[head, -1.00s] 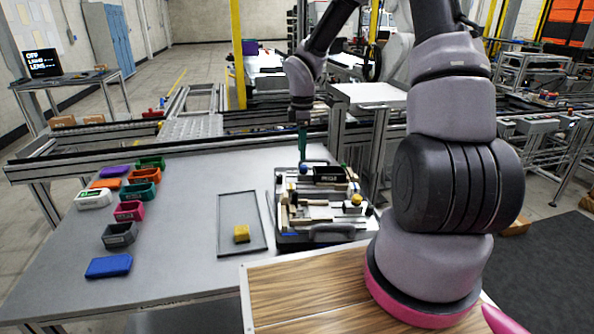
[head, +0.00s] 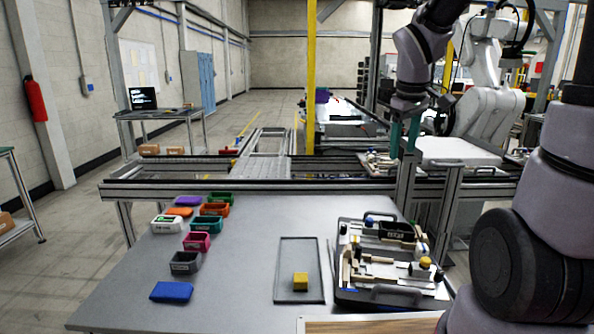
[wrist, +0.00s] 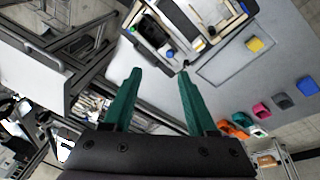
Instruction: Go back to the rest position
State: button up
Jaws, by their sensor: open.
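My gripper (head: 404,136) has green fingers and hangs in the air above the far right side of the grey table, beyond the pallet fixture. In the wrist view its two fingers (wrist: 158,82) stand apart with nothing between them. The pallet fixture (head: 385,297) is a dark tray holding several light blocks, a black bin and round knobs. It lies on the table's right side. It also shows at the top of the wrist view (wrist: 148,42). My gripper touches nothing that I can see.
A shallow grey tray (head: 284,262) with a yellow block (head: 300,281) lies left of the fixture. Several small coloured bins (head: 196,241) and a blue block (head: 171,291) stand at the table's left. A rail frame (head: 270,187) runs behind the table. A white robot (head: 488,110) stands beyond.

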jog(key=s+r+m+t+y, duration=0.2)
jog(key=s+r+m+t, duration=0.2)
jog(key=s+r+m, duration=0.5)
jog(key=s+r, duration=0.1)
jog(key=s, duration=0.4)
jog(key=shift+a+r+m+y, duration=0.15)
jog(key=shift+a+m+y, duration=0.15)
jog(key=shift+m+y, duration=0.1)
